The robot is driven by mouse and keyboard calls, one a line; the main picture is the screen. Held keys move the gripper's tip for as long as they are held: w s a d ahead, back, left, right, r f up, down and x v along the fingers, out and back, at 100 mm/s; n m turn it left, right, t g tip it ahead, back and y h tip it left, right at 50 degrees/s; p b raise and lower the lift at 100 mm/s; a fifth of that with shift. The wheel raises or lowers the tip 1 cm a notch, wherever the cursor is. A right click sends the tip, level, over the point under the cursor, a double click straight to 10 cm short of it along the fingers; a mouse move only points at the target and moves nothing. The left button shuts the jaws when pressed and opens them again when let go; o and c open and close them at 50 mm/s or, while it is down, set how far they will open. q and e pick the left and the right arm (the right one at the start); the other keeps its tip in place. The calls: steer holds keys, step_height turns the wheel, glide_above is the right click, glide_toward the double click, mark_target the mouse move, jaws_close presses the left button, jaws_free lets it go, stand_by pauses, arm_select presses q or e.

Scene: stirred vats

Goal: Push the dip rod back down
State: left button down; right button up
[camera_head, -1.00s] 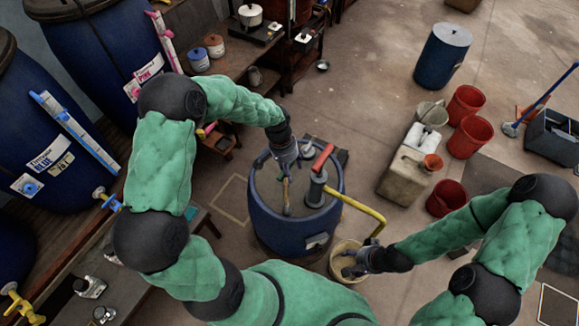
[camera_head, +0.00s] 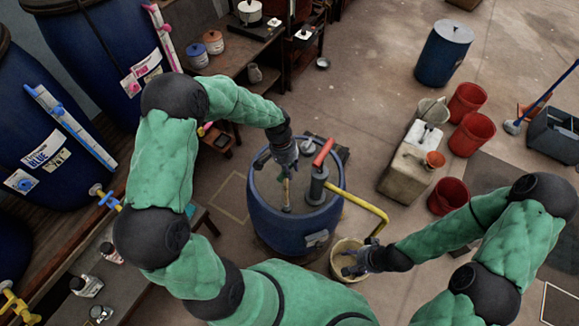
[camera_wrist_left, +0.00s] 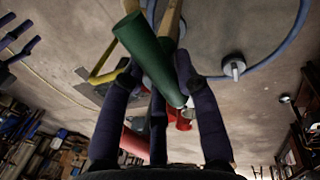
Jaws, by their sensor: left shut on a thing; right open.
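The blue open vat (camera_head: 268,228) stands in the middle of the head view. The dip rod (camera_head: 287,195), a thin brownish stick, stands roughly upright inside it, left of the grey pump. My left gripper (camera_head: 287,164) is above the vat, shut on the rod's upper part. In the left wrist view a green cylindrical grip (camera_wrist_left: 148,50) lies between my fingers, with a wooden-coloured shaft beyond it. The rod's lower end is hard to make out. My right gripper (camera_head: 357,264) is open, at the beige bucket (camera_head: 343,275) in front of the vat.
The pump (camera_head: 317,188) has a red handle (camera_head: 323,152) close to my left gripper and a yellow pipe (camera_head: 362,205) reaching toward the bucket. A beige canister (camera_head: 404,174) and red buckets (camera_head: 471,134) stand to the right. Large blue drums (camera_head: 82,60) line the left.

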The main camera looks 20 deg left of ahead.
mark_target(286, 193)
arm_select(q)
step_height(286, 193, down, 26)
steer(key=b, duration=1.8)
steer(key=shift+f, duration=0.25)
steer(key=shift+s+f, duration=0.15)
steer(key=shift+s+d+f, duration=0.1)
steer(key=c, duration=1)
jaws_free()
steer(key=shift+o, duration=0.5)
steer(key=shift+f, duration=0.1)
steer(key=shift+w+r, duration=0.25)
steer(key=shift+r, duration=0.4)
step_height(286, 193, up, 11)
steer(key=a, duration=0.2)
steer(key=shift+a+f, duration=0.2)
